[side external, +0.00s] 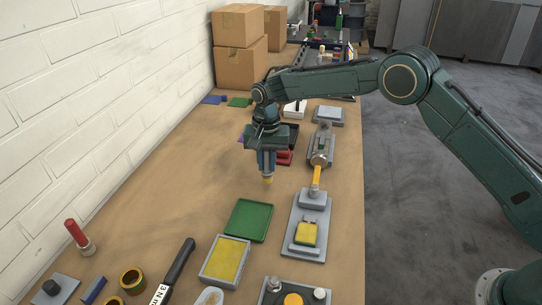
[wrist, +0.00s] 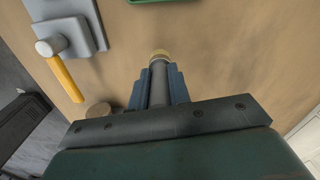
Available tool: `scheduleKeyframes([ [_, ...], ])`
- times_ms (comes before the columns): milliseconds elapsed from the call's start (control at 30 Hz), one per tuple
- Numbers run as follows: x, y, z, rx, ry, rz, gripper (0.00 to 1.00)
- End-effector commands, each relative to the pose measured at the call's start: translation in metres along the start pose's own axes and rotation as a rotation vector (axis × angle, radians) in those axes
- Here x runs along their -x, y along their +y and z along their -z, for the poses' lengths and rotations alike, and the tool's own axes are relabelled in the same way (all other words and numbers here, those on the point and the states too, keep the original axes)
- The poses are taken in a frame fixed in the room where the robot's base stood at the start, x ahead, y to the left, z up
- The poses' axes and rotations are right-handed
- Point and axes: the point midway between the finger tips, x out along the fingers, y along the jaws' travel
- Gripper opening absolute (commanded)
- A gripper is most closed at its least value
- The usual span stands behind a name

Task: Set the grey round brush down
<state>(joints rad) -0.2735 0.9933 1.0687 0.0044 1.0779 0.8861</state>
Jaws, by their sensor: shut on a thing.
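My gripper (side external: 267,166) hangs over the middle of the bench, pointing down, and is shut on the grey round brush. In the side view only the brush's pale yellow tip (side external: 268,181) shows below the fingers. In the wrist view the grey round brush (wrist: 159,82) lies between the two blue-grey fingers of my gripper (wrist: 158,90), with its tan end pointing away from the wrist. The brush appears to be above the bench top, apart from it.
A green tray (side external: 249,221) lies in front of my gripper, with a yellow-filled tray (side external: 225,262) nearer. A red tray (side external: 284,158) is just behind. Grey fixtures with a yellow handle (side external: 316,177) stand to the right. The bench (side external: 185,195) to the left is clear.

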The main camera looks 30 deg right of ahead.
Motion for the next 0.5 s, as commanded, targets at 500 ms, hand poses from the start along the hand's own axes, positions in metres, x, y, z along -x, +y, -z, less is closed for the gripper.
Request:
scheduleKeyframes([
  [500,-0.013,0.000,0.000,0.000,0.000,0.000,0.00],
])
